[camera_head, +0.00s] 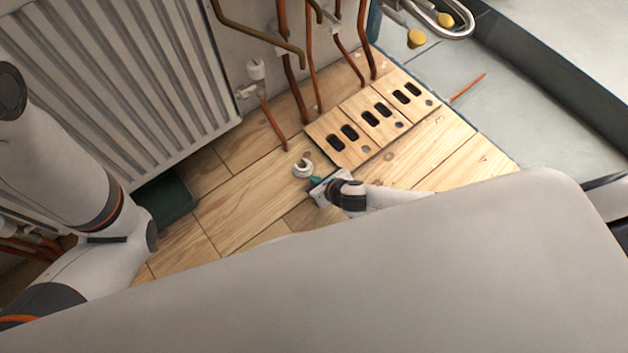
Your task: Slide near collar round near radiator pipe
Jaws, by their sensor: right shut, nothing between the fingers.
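A white collar (303,169) with a slot in one side lies flat on the wooden floor. A copper radiator pipe (273,124) runs from the white valve at the radiator's right end down to the floor. The collar is apart from this pipe, a little below and right of its foot. My right gripper (317,184) is low over the floor just below and right of the collar, shut and empty. Whether its tips touch the collar I cannot tell. My left arm shows at the left, but its gripper is out of view.
The white radiator (110,80) fills the upper left, with a dark green box (168,198) below it. Slotted wooden boards (341,140) lie right of the pipe. More copper pipes (293,75) stand behind. Bare floor (240,200) lies left of the collar.

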